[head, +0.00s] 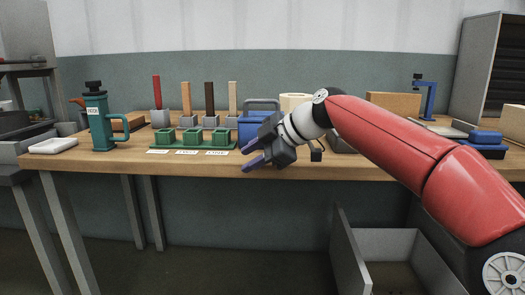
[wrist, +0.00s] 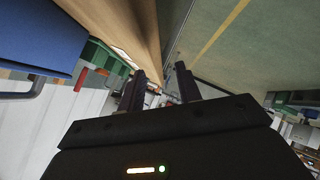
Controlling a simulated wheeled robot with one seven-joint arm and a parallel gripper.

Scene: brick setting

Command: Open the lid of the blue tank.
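The blue tank (head: 252,128) stands on the wooden workbench, right of the green block holder. A grey-blue bar handle (head: 262,101) rises at its top. My arm and gripper cover its right side, and I cannot tell whether its lid is closed. In the wrist view, a large blue surface (wrist: 45,35) at the upper left looks like the tank, with a grey handle-like bar (wrist: 25,93) below it. My gripper (head: 249,155) is in front of the tank, near the bench's front edge. Its fingers are apart with nothing between them, as the wrist view also shows (wrist: 163,80).
A green holder (head: 190,148) with several handled grey blocks behind it stands left of the tank. A teal jug (head: 99,120) and a white tray (head: 54,146) are farther left. An open grey drawer (head: 395,245) is below the bench.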

